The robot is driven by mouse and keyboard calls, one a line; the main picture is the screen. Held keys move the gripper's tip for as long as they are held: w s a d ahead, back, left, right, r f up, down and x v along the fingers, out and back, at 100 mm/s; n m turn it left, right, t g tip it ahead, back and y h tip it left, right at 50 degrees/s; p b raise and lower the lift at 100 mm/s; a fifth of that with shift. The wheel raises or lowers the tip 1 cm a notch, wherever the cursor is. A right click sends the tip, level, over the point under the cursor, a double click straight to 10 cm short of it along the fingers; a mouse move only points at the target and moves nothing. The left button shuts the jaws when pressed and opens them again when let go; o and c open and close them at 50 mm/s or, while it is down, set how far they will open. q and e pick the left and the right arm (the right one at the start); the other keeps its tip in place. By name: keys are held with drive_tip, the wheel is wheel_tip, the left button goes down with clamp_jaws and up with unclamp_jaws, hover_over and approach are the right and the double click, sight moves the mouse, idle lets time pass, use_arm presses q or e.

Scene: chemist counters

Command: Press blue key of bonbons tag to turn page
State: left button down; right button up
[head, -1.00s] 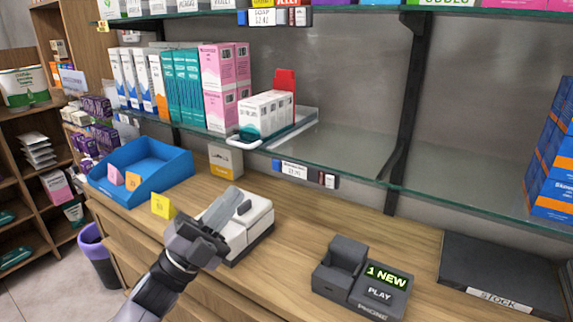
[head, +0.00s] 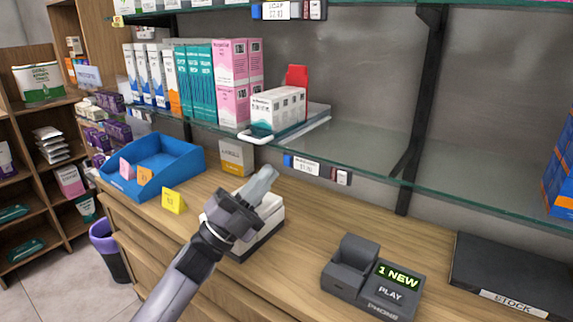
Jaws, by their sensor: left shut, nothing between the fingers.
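An electronic shelf tag (head: 306,166) sits on the front edge of the lower glass shelf, with a blue key (head: 288,161) at its left end and dark and reddish keys at its right. Its print is too small to read, so I cannot tell whether it is the bonbons tag. A second tag (head: 284,10) of this kind, seemingly reading SOAP, is on the upper shelf edge. My left gripper (head: 265,181) is shut and empty, over a white device (head: 270,222) on the counter. Its fingertips point up toward the lower tag, apart from it. My right gripper is out of view.
A white carton tray (head: 278,110) with a red back stands on the lower shelf above the tag. The counter holds a blue bin (head: 160,165), a yellow tag (head: 173,201), a phone dock (head: 370,280) and a black STOCK pad (head: 510,270).

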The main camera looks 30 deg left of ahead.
use_arm(q)
drive_tip(key=shift+w+d+b, duration=0.1)
drive_tip(key=shift+w+b, duration=0.2)
drive_tip(key=shift+w, duration=0.95)
drive_tip(key=shift+w, duration=0.1)
idle(1.1)
drive_tip(key=shift+w, duration=0.35)
drive_tip(key=shift+w+d+b, duration=0.1)
drive_tip(key=shift+w+b, duration=0.3)
drive_tip(key=shift+w, duration=0.05)
idle(0.6)
drive_tip(key=shift+s, duration=0.9)
drive_tip(key=shift+p, duration=0.3)
drive_tip(key=shift+h, duration=0.3)
drive_tip(key=s, duration=0.3)
drive_tip(key=s+p, duration=0.1)
drive_tip(key=s, duration=0.1)
drive_tip(key=shift+a, duration=0.3)
